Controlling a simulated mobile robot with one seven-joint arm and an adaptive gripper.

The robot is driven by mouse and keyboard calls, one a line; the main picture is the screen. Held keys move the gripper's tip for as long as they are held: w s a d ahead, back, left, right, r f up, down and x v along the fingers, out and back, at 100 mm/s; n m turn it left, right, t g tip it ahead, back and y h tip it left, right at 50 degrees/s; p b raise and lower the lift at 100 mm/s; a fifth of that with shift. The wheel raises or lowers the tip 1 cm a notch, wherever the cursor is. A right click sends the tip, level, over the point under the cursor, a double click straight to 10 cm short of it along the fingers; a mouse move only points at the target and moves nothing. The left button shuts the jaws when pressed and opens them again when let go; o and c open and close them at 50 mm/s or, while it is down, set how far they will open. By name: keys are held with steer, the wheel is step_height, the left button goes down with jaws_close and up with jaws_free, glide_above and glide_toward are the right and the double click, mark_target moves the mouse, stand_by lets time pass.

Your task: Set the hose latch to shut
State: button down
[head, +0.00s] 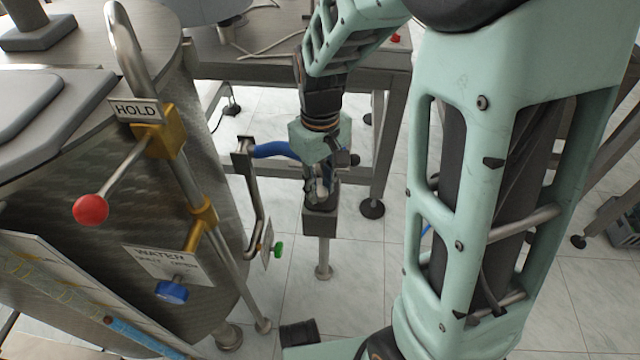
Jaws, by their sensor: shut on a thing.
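My gripper (320,190) points down at the top of a grey block (320,222) on a floor post, in the middle of the head view. Its fingers are shut on a small part there, which I take for the hose latch; the fingers and wrist mostly hide it, so its position cannot be read. A blue hose (272,149) runs from a dark bent pipe (252,190) on the left to behind my wrist. The hose's far end is hidden.
Left stands a steel tank with a red-knobbed lever (91,210) by a HOLD sign (136,110). A blue knob (172,291) sits under a WATER sign (160,262). A green knob (278,250) is near the pipe. A table (385,78) stands behind; my arm covers the right.

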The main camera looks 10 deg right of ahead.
steer(key=shift+w+d+r+p, duration=0.1)
steer(key=shift+w+d+p, duration=0.2)
steer(key=shift+w, duration=0.75)
steer(key=shift+w+d+f+p, duration=0.1)
steer(key=shift+w+d+p, duration=0.2)
steer(key=shift+w, duration=0.7)
steer(key=shift+w+d+r+p, duration=0.1)
steer(key=shift+w+d+p, duration=0.2)
steer(key=shift+w, duration=0.75)
steer(key=shift+a, duration=0.1)
steer(key=c, duration=1.7)
jaws_free()
steer(key=shift+o, duration=0.2)
step_height(320, 180, up, 12)
